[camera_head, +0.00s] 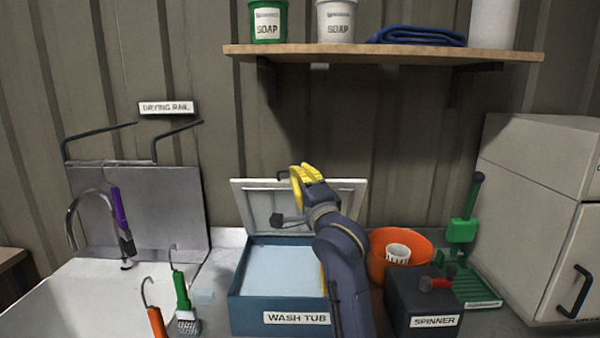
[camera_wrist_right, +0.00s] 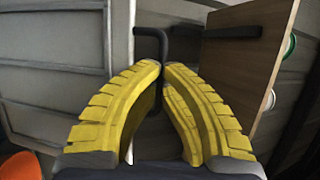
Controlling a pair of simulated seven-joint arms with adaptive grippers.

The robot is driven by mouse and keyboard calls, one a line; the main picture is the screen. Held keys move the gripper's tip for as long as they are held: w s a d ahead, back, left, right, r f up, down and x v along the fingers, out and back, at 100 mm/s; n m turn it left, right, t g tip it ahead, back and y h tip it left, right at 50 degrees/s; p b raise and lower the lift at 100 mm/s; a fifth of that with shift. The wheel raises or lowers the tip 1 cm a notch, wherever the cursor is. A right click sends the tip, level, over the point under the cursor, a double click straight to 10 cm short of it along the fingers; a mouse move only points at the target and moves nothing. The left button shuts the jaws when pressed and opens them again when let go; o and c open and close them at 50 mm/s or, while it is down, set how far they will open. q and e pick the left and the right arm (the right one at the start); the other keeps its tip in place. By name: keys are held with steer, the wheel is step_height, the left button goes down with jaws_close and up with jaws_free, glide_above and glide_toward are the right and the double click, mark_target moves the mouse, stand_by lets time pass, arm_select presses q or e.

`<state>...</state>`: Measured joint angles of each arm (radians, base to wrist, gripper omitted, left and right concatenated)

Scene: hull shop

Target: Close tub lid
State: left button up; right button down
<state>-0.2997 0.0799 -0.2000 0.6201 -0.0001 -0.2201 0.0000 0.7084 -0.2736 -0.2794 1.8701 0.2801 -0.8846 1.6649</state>
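The blue wash tub (camera_head: 255,308) stands on the counter with pale blue water or a pale inner surface showing inside. Its light grey lid (camera_head: 262,207) stands raised at the tub's back edge, fully open. A dark bar handle (camera_head: 282,175) is at the lid's upper edge; my gripper hides part of it. My right gripper (camera_head: 303,173) has yellow fingers at this upper edge. In the right wrist view the fingertips (camera_wrist_right: 161,68) are close together, with the handle (camera_wrist_right: 149,34) running down between them. The lid (camera_wrist_right: 60,85) is on the left there. My left gripper is not visible.
An orange bowl (camera_head: 412,238) with a white cup (camera_head: 398,253) and the dark spinner box (camera_head: 405,312) stand right of the tub. A wooden shelf (camera_head: 380,51) overhangs the lid.

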steer(key=shift+a, duration=0.15)
steer(key=c, duration=1.8)
jaws_free()
steer(key=shift+f, duration=0.1)
